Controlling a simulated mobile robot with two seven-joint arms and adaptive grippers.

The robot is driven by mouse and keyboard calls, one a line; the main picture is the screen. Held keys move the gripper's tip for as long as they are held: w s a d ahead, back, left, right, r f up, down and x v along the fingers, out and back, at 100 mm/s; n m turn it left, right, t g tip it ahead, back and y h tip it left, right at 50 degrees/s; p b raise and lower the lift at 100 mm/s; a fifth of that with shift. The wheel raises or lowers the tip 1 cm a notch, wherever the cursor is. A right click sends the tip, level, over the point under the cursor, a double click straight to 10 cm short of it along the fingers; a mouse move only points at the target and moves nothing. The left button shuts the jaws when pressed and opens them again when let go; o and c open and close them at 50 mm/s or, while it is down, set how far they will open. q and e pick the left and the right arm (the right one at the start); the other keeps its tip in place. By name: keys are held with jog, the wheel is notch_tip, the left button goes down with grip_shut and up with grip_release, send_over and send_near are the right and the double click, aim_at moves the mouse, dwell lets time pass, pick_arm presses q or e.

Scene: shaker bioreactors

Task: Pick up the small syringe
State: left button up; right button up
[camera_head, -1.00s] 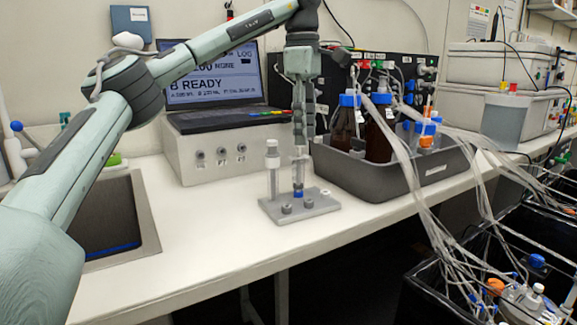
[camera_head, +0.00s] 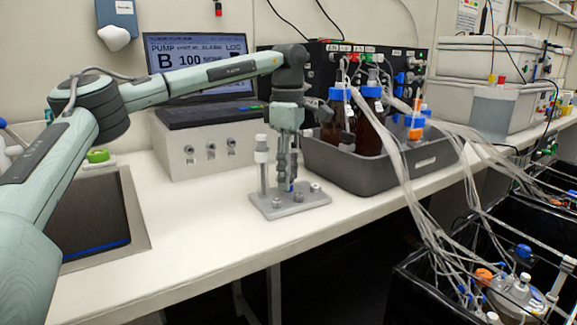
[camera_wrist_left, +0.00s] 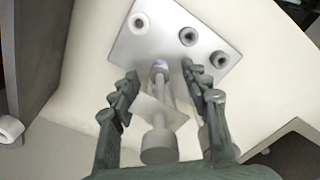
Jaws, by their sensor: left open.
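In the head view, a grey holder plate (camera_head: 306,202) stands near the bench's front edge. A taller clear syringe with a white top (camera_head: 262,165) stands upright at its left. My left gripper (camera_head: 287,180) points down just right of it, low over the plate and around a slimmer syringe with a blue tip (camera_head: 292,186), mostly hidden by the fingers. In the left wrist view, the open fingers (camera_wrist_left: 160,72) lie either side of this syringe, with its grey plunger end (camera_wrist_left: 158,146) nearest the camera and visible gaps beside it. My right gripper is not in view.
A dark tray (camera_head: 385,180) with blue-capped brown bottles (camera_head: 370,125) stands close right of the holder. A pale box with a laptop (camera_head: 200,150) is behind. A dark sunken mat (camera_head: 90,220) is left. Tubes hang over the bench edge at right.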

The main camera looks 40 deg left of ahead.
aim_at(288, 135)
pick_arm(q)
jog(key=shift+f, duration=0.2)
grip_shut()
jog(key=shift+r, duration=0.15)
notch_tip(288, 135, up, 10)
jog(key=shift+f, duration=0.1)
dwell(0.5)
